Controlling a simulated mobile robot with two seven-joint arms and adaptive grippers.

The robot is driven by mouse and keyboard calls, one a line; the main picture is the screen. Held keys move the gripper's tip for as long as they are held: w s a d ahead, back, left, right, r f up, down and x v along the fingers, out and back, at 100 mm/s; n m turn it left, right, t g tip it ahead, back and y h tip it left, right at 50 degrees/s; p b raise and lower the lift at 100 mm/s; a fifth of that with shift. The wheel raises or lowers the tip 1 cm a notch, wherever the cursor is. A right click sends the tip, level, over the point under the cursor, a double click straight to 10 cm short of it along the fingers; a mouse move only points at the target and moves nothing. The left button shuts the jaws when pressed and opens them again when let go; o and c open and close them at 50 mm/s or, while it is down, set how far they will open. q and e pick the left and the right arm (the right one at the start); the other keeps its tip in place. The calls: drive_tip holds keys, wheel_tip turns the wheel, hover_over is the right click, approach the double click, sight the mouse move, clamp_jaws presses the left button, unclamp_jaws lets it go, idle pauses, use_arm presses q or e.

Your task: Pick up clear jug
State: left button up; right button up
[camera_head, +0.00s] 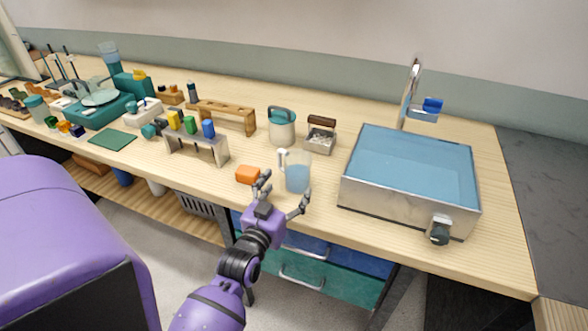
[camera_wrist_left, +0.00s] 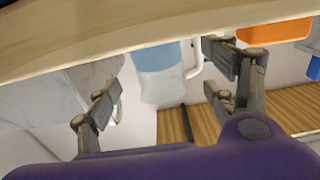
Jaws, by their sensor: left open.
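The clear jug (camera_head: 297,175) stands upright near the front edge of the wooden bench, with bluish contents and its handle on the left. My left gripper (camera_head: 283,193) is open and empty, just in front of the jug, its fingers spread toward either side of it. In the left wrist view the jug (camera_wrist_left: 158,72) shows between the open fingers, its handle toward the right-hand fingers. I cannot tell whether any finger touches it. My right gripper is not in view.
An orange block (camera_head: 247,174) lies close left of the jug. A rack with coloured blocks (camera_head: 197,148) stands further left. A lidded container (camera_head: 281,127) and a small box (camera_head: 319,138) stand behind. A large metal basin (camera_head: 400,205) is on the right.

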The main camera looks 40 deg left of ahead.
sight(293, 181)
use_arm(q)
drive_tip(key=x, duration=0.5)
drive_tip(key=shift+w+f, duration=0.3)
drive_tip(key=shift+s, duration=0.1)
drive_tip(key=shift+r+p, duration=0.1)
drive_tip(key=shift+p, duration=0.2)
drive_tip(key=c, duration=1.5)
